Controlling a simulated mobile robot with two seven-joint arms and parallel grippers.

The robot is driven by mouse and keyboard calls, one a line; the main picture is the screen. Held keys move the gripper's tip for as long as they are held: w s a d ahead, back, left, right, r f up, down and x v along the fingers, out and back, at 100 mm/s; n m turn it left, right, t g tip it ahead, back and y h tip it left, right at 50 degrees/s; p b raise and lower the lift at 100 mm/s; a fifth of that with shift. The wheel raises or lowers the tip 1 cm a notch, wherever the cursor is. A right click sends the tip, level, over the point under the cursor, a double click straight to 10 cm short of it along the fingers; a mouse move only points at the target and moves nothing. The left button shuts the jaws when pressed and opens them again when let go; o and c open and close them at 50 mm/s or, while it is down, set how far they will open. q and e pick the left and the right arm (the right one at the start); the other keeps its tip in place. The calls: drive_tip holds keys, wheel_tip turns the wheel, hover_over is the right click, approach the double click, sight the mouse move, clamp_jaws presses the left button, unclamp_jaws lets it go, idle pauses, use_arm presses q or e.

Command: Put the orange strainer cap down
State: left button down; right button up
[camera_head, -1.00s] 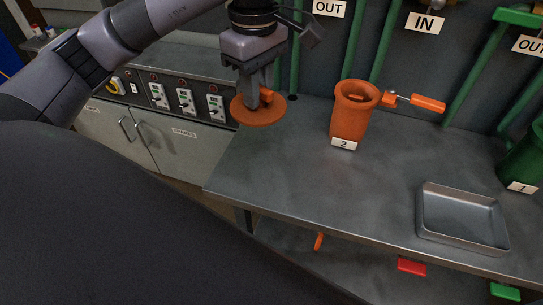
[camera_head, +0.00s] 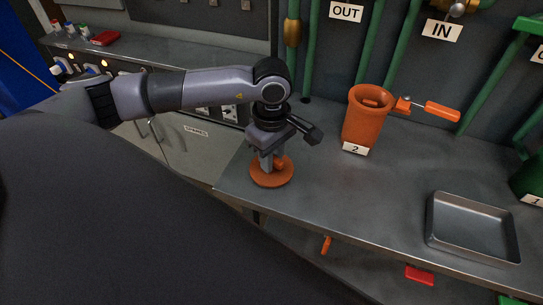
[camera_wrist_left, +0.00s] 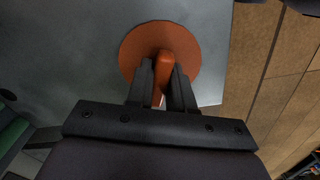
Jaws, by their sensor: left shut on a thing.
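The orange strainer cap (camera_head: 272,177) is a flat round disc with a raised handle, at the left end of the grey workbench. My left gripper (camera_head: 272,163) points down and is shut on its handle. In the left wrist view the cap (camera_wrist_left: 185,40) lies against the grey bench top, close to the bench edge, with the handle between the fingers (camera_wrist_left: 164,76). The cap looks to be at or just above the surface; I cannot tell if it touches. The orange strainer body (camera_head: 364,120), labelled 2, stands upright to the right with an open top. My right gripper is not in view.
A metal tray (camera_head: 472,228) sits at the right of the bench (camera_head: 330,195). An orange-handled valve (camera_head: 441,111) sticks out beside the strainer body. Green pipes rise behind. A green strainer (camera_head: 530,180) stands at the far right. The bench middle is clear.

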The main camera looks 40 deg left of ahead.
use_arm(q)
drive_tip(key=shift+f, duration=0.1)
drive_tip(key=shift+f, duration=0.15)
drive_tip(key=c, duration=1)
unclamp_jaws()
wheel_tip(320, 180, up, 12)
drive_tip(key=shift+b, duration=0.4)
